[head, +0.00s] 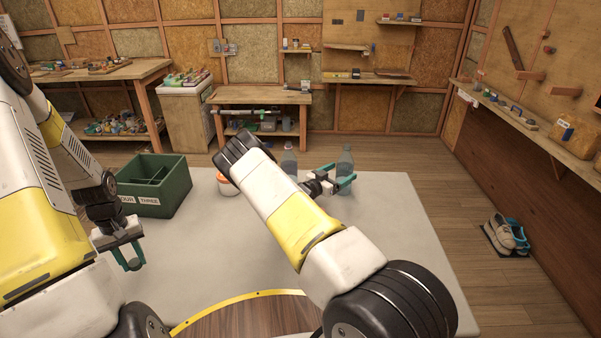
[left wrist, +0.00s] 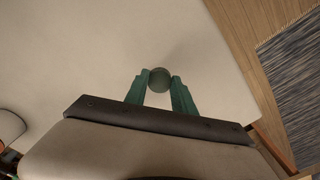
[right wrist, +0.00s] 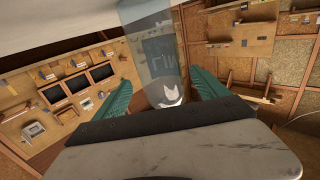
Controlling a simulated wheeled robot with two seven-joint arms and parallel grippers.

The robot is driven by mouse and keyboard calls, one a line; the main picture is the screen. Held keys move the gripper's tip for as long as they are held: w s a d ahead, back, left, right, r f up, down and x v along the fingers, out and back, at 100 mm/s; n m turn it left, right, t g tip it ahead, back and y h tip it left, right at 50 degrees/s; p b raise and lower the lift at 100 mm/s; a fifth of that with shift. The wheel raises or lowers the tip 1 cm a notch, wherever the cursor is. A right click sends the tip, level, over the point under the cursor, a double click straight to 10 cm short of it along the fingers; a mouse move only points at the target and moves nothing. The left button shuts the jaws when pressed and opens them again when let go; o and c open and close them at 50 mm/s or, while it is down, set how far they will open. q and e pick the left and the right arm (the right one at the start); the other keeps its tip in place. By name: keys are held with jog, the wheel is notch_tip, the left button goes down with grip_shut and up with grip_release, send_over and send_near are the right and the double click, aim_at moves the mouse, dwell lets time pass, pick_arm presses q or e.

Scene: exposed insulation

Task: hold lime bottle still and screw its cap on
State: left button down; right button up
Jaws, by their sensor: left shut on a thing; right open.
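A clear bluish bottle (head: 345,172) stands upright near the right back of the grey table. In the right wrist view the bottle (right wrist: 155,45) carries a dark label starting "LIM", partly readable. My right gripper (head: 335,180) is open with its fingers at the bottle's sides; in its wrist view the fingers (right wrist: 165,95) stand apart from it. My left gripper (head: 132,262) is far from the bottle, over the table's left side. The bottle's mouth is too small to make out.
A second bottle (head: 289,160) stands behind my right arm, partly hidden. A white and orange jar (head: 227,187) is left of that arm. A green divided crate (head: 177,190) with "THREE" on its front stands at the table's left. The table's front right (head: 425,245) is clear.

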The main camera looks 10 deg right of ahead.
jog(key=shift+w+d, duration=0.2)
jog(key=shift+d, duration=0.1)
jog(key=x, duration=0.5)
jog(key=shift+w, duration=0.1)
jog(key=c, duration=1.4)
jog(key=shift+r, duration=0.15)
